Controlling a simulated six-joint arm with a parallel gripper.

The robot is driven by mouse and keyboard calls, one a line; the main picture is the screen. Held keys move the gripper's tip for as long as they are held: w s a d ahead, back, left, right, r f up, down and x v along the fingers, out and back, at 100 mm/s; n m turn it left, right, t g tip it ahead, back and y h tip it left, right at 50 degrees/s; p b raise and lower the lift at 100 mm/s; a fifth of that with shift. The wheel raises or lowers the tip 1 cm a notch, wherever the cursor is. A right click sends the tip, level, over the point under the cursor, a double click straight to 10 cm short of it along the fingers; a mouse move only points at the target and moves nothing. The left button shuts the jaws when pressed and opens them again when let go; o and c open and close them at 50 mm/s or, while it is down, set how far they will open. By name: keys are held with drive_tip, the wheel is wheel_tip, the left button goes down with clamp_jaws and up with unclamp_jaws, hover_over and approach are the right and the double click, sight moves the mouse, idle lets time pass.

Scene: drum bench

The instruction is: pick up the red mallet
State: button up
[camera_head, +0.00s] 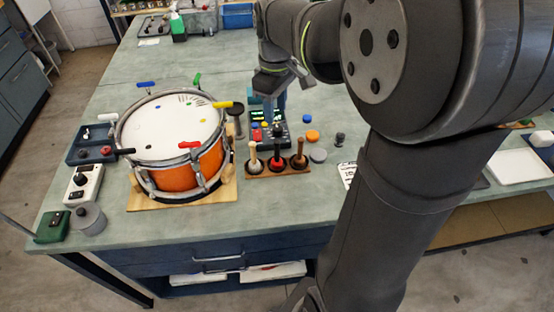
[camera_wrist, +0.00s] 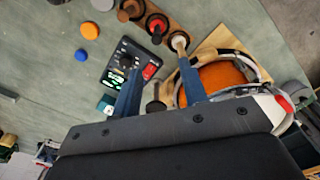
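The red mallet (camera_head: 277,161) stands upright in the middle hole of a brown wooden rack (camera_head: 262,175), between a cream mallet (camera_head: 253,156) and a brown mallet (camera_head: 299,155). In the wrist view the red mallet (camera_wrist: 156,24) shows beyond my fingertips, near the top edge. My gripper (camera_head: 275,112) is above the small black control box behind the rack. In the wrist view my gripper (camera_wrist: 161,82) has its two blue fingers apart with nothing held between them. It is apart from the red mallet.
An orange drum (camera_head: 180,170) on a wooden board stands left of the rack. The control box (camera_head: 274,140) lies behind the rack. Orange (camera_head: 312,135), blue (camera_head: 307,118) and grey (camera_head: 318,155) discs lie to its right. The bench in front of the rack is clear.

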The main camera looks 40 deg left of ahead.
sight(276, 142)
drive_tip(key=shift+n, duration=0.5)
wheel_tip(276, 142, down, 12)
drive_tip(key=shift+r, duration=0.2)
drive_tip(key=shift+w+d+f, duration=0.1)
drive_tip(key=shift+w+f, duration=0.05)
drive_tip(key=shift+f, duration=1.35)
drive_tip(key=shift+w+f, duration=0.15)
drive_tip(key=shift+f, duration=1.35)
clamp_jaws()
